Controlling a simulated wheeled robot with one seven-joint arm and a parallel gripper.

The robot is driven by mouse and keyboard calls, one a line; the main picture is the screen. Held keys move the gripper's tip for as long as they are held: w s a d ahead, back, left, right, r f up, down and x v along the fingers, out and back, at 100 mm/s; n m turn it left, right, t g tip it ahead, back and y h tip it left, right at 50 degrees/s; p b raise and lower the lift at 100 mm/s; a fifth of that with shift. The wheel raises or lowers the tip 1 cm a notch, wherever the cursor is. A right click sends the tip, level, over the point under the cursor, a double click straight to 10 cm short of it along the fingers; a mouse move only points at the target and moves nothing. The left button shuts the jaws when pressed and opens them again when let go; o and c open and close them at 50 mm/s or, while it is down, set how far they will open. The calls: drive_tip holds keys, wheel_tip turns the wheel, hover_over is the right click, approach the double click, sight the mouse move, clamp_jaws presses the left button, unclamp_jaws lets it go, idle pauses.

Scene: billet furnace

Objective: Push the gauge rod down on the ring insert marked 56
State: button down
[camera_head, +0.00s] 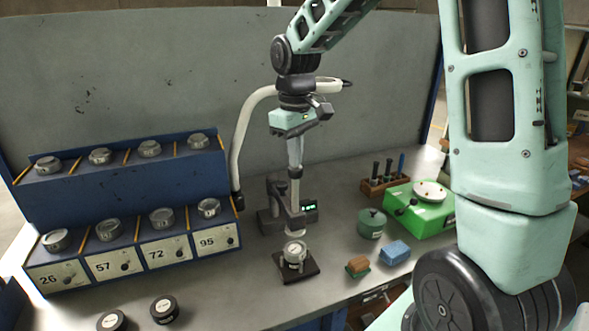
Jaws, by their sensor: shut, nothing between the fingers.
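A gauge stand (276,222) with a small lit green display (308,207) stands on the bench. Its gauge rod (294,190) is upright. A metal ring insert (295,252) sits on the stand's black foot plate, below the rod. Any number on this insert is too small to read. I cannot tell whether the rod touches the insert. My gripper (295,166) points straight down, shut and empty, at the top of the rod. Whether its fingertips touch the rod is not clear.
A blue rack (120,177) with several metal rings and labels 26, 57, 72 and 95 stands left. Two dark round pieces (164,309) lie in front. A green device (418,212), green pot (371,224), brown block (358,265) and blue block (395,251) are right.

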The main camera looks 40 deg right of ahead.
sight(295, 178)
drive_tip(key=shift+f+b, duration=1.9)
drive_tip(key=shift+f, duration=1.25)
drive_tip(key=shift+r, duration=0.1)
wheel_tip(295, 178, up, 7)
drive_tip(key=p, duration=0.6)
drive_tip(key=shift+p, duration=0.35)
